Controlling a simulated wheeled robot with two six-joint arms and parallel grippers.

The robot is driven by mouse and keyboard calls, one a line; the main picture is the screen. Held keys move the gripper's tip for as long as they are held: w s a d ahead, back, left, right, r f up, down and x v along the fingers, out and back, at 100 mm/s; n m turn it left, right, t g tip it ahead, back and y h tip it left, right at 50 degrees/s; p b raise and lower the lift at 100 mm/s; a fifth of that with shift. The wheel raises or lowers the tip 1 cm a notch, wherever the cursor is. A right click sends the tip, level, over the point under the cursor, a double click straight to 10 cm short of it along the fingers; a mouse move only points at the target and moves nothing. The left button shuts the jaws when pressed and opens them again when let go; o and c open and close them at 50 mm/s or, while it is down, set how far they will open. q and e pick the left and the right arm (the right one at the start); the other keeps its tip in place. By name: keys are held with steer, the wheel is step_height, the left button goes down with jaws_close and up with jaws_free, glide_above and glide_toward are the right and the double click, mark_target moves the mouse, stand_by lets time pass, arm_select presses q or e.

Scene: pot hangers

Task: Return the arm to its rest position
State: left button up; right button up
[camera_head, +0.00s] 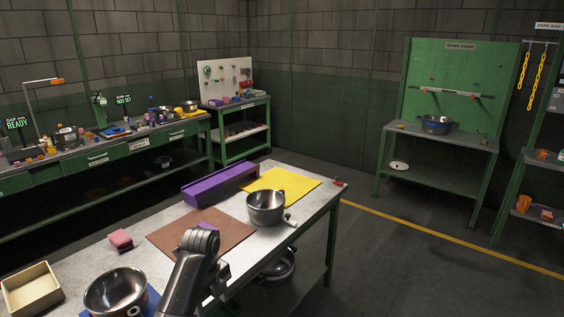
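One of my arms, dark grey, rises from the bottom edge, left of centre, in the head view and bends over the front edge of the workbench (75,271). I cannot tell which arm it is. No gripper fingers show, so neither gripper can be made out. A steel pot (266,207) stands on the bench by the brown mat (170,237) and the yellow mat (300,183). A second steel pot (116,291) stands on a blue mat (153,300) at the lower left. The arm appears apart from both pots.
A purple tray (220,184) lies at the bench's back edge. A pink block (121,240) and a cream bin (31,288) are at the left. Another pot (278,265) sits on the lower shelf. A green rack (455,85) stands across open floor (385,260).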

arm_select(q)
steer(key=s+a+f+n, duration=0.3)
steer(key=s+f+n, duration=0.15)
steer(key=f, duration=0.65)
steer(key=s+a+f+n+b, duration=0.1)
steer(key=s+a+f+n, duration=0.4)
steer(key=f, duration=0.6)
steer(key=s+f+n, duration=0.4)
steer(key=s+f, duration=0.3)
steer(key=f, duration=0.4)
steer(key=s+a+f+n, duration=0.1)
steer(key=s+f+n, duration=0.3)
steer(key=s, duration=0.7)
steer(key=s+a+f+n, duration=0.2)
steer(key=s+f+n, duration=0.2)
steer(key=s, duration=0.8)
steer(key=s+a+f+n+t+y, duration=0.1)
steer(key=s+a+f+n, duration=0.1)
steer(key=s+f+n, duration=0.2)
steer(key=s+f, duration=0.3)
steer(key=s, duration=0.4)
steer(key=shift+s+a+b, duration=0.2)
steer(key=shift+s+b, duration=0.1)
steer(key=shift+b, duration=0.1)
arm_select(e)
steer(key=shift+w+d+f, duration=0.1)
steer(key=shift+d+f, duration=0.2)
steer(key=shift+f, duration=0.6)
